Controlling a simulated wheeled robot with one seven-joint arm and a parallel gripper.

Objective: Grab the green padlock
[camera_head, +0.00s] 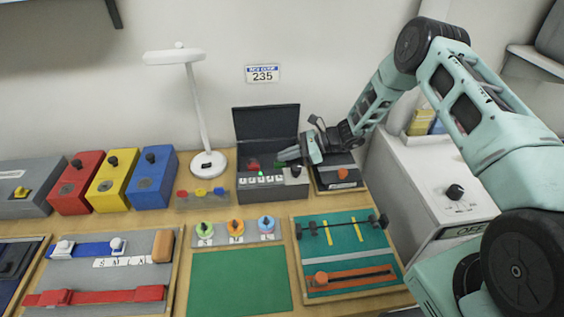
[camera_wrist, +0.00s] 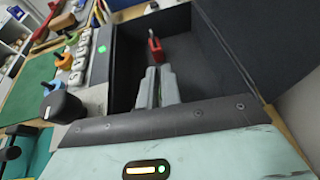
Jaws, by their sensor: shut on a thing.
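My gripper (camera_head: 282,156) reaches from the right into the open dark box (camera_head: 266,120) with the raised lid. In the wrist view, its two grey fingers (camera_wrist: 156,78) are close together over the dark inside. The green padlock (camera_head: 281,164) shows as a small green patch at the fingertips in the head view, and the fingers are shut on it. Its shape is mostly hidden, and I cannot make it out in the wrist view. A red padlock (camera_head: 253,164) lies in the same box, to the left; it also shows beyond the fingers in the wrist view (camera_wrist: 155,50).
The box front has a row of labelled switches, a black knob (camera_head: 295,171) and a small green light. A white lamp (camera_head: 208,163) stands to the left. Red, yellow and blue boxes are further left. A grey cabinet (camera_head: 430,175) is close on the right.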

